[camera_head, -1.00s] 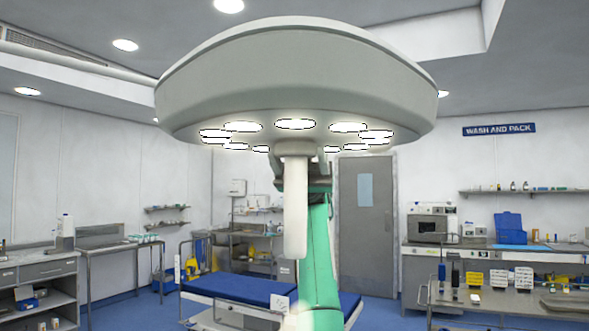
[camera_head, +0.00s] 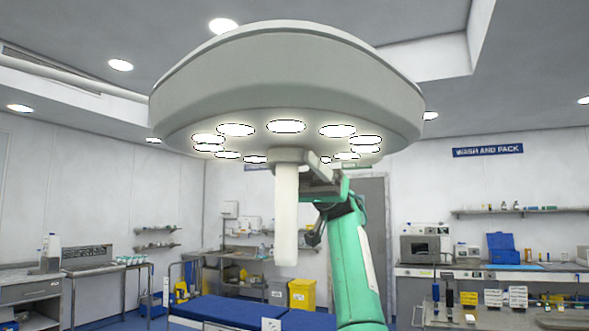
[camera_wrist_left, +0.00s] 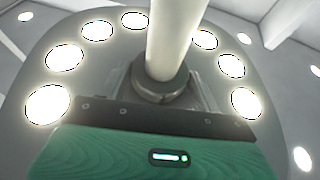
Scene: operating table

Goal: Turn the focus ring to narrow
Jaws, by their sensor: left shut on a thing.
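A large round grey surgical lamp (camera_head: 285,95) hangs overhead with lit spots under its rim. A long white handle (camera_head: 287,215) points down from its middle. At the handle's root is the grey focus ring (camera_head: 287,155), also seen in the left wrist view (camera_wrist_left: 160,90). My left gripper (camera_head: 306,167) reaches it from the lower right and is shut on the ring, a finger on each side in the left wrist view. Part of the ring is hidden by the gripper and handle. The ring's markings cannot be read. My right gripper is not in view.
Below the lamp is a blue-topped operating table (camera_head: 240,310). Benches with equipment stand along the walls, and yellow bins (camera_head: 302,293) stand at the back. The space around the handle looks clear apart from my left arm.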

